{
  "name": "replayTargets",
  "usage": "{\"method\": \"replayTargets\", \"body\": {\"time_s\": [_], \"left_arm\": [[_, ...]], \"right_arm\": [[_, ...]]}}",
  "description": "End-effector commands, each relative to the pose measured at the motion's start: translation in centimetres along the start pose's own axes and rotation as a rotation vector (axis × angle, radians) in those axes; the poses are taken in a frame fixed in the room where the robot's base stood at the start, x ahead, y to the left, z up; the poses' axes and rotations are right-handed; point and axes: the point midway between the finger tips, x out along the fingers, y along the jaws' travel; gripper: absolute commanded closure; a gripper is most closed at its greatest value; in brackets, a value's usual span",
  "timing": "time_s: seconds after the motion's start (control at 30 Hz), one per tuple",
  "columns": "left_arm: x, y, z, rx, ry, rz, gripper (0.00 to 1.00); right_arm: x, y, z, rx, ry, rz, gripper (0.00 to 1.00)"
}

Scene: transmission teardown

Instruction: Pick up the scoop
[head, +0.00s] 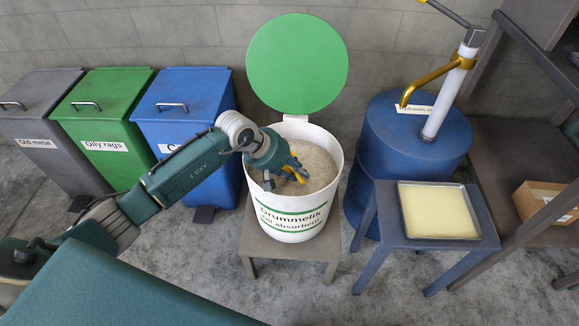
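A white bucket (318,212) labelled as oil absorbent stands in the middle with its green lid (297,62) raised behind it. It holds pale granules (318,165). A small yellow piece (293,174), which looks like part of the scoop, shows at my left gripper (285,178); the rest of the scoop is hidden or too small to make out. My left gripper is over the bucket's left part, pointing down inside the rim. Whether its fingers are closed on the yellow piece cannot be seen. My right gripper is out of view.
The bucket stands on a low stool (257,244). Grey, green (100,128) and blue (187,110) bins stand at the left. A blue drum (405,150) with a pump and a blue stool (395,215) with a tray (475,232) are at the right.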

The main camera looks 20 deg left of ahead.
Motion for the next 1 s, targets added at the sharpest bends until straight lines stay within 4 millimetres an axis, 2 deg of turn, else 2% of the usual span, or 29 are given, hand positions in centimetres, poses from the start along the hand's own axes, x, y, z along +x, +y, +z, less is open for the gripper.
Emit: {"method": "replayTargets", "body": {"time_s": [0.27, 0.3, 0.4, 0.43, 0.83, 1.0], "left_arm": [[0.54, -0.01, 0.01, 0.001, 0.000, 0.000, 0.74], [0.53, -0.01, 0.01, 0.001, 0.000, 0.000, 0.76], [0.52, -0.01, 0.02, 0.001, 0.000, 0.000, 0.96], [0.52, -0.01, 0.02, 0.001, 0.000, 0.000, 1.00], [0.47, 0.04, 0.00, 0.000, 0.000, 0.001, 1.00], [-0.15, 0.49, -0.06, 0.001, 0.001, 0.002, 1.00]], "right_arm": [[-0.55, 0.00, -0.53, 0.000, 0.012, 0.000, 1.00], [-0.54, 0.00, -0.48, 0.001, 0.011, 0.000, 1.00], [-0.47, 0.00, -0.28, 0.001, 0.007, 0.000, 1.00], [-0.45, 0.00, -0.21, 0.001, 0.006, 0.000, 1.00], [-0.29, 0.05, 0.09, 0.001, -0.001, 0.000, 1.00], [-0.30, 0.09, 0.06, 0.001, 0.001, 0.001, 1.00]]}}
